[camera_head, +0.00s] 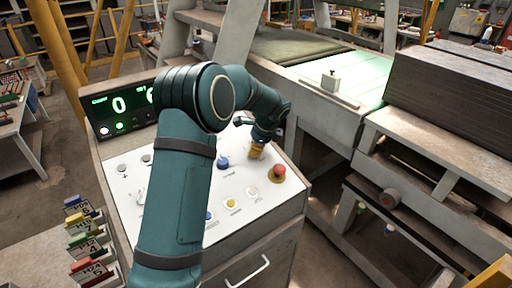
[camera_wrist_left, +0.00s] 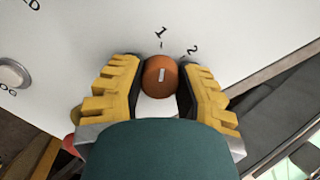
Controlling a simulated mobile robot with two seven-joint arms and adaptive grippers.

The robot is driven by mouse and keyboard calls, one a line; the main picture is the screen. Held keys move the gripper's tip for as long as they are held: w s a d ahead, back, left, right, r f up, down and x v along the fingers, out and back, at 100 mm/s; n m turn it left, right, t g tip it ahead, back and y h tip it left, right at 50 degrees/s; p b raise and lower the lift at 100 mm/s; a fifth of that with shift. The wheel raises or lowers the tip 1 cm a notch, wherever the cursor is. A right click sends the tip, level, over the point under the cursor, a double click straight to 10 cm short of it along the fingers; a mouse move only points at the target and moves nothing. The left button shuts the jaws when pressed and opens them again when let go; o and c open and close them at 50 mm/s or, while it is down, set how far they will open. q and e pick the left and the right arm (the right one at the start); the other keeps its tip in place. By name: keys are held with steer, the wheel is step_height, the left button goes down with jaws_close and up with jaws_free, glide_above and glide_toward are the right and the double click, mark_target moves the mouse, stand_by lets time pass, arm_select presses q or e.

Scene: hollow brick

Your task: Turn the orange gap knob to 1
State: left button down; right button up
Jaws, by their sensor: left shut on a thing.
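The orange gap knob (camera_wrist_left: 160,75) is round, on the white panel, with a short white line on its face. The line points roughly toward the tick under the printed 1; the tick for 2 lies to its right. My left gripper (camera_wrist_left: 155,88) is shut on the knob, a yellow finger on each side. My right gripper is in neither view.
A red emergency button (camera_head: 278,172) and a blue knob (camera_head: 223,162) stand close to my left gripper. A green-lit display (camera_head: 120,106) is at the panel's back left, partly behind my arm. Colored labelled blocks (camera_head: 92,270) sit at the left.

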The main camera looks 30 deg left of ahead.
arm_select(q)
steer(key=shift+f+n, duration=0.1)
steer(key=shift+n, duration=0.3)
steer(key=c, duration=0.5)
jaws_free()
steer(key=shift+c, duration=0.2)
steer(key=w+v, duration=0.1)
steer(key=v, duration=1.1)
steer(key=shift+s, duration=0.4)
steer(key=shift+a, duration=0.1)
